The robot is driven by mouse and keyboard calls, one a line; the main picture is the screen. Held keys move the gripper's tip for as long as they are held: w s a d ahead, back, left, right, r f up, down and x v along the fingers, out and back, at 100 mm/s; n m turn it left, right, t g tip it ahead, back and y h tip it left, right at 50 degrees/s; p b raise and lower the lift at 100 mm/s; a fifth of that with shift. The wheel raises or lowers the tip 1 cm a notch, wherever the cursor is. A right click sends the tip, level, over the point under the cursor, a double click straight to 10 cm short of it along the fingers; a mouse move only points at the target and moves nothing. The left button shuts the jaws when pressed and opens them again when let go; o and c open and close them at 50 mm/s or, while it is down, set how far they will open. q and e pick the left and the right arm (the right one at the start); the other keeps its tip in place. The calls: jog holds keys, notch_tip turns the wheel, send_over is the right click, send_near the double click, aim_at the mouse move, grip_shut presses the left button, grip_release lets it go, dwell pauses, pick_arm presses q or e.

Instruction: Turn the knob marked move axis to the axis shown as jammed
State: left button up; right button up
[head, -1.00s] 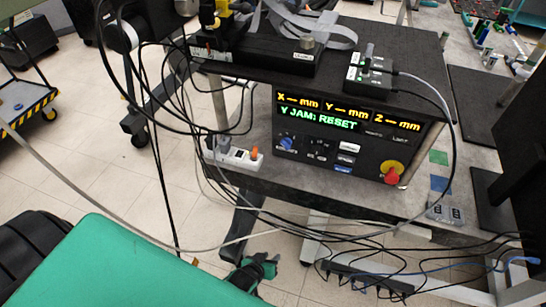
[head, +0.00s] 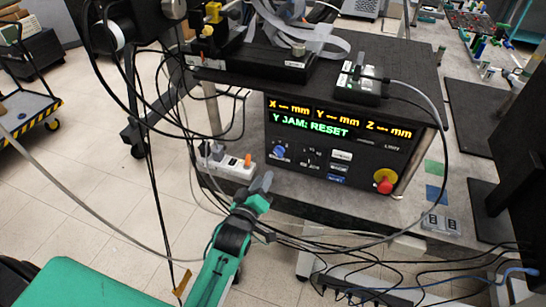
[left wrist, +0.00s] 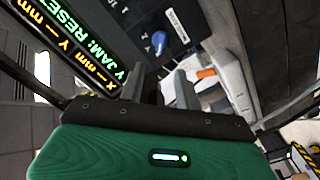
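The black control panel (head: 345,165) shows green text "Y JAM: RESET" (head: 310,125) under yellow X, Y and Z mm readouts. The blue knob (head: 278,152) is at the panel's lower left. It also shows in the left wrist view (left wrist: 158,42), with small white letters beside it; I cannot tell which one it points to. My left gripper (head: 261,185) is below and in front of the knob, apart from it. Its two fingers (left wrist: 168,88) stand apart with nothing between them, the knob lying beyond their tips. My right gripper is not in view.
A white power strip (head: 230,165) with an orange switch lies just left of the gripper. A red stop button (head: 384,184) is at the panel's right. Loose cables hang around the bench. A black switch box (head: 358,85) sits on the shelf above.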

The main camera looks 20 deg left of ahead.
aim_at(276, 154)
pick_arm(q)
jog(key=w, duration=0.5)
jog(key=w+p, duration=0.1)
jog(key=w, duration=0.3)
jog(key=shift+w+d, duration=0.2)
jog(key=shift+w, duration=0.2)
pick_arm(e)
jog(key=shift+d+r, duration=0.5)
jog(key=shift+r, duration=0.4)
pick_arm(q)
jog(key=shift+c, duration=0.2)
grip_shut()
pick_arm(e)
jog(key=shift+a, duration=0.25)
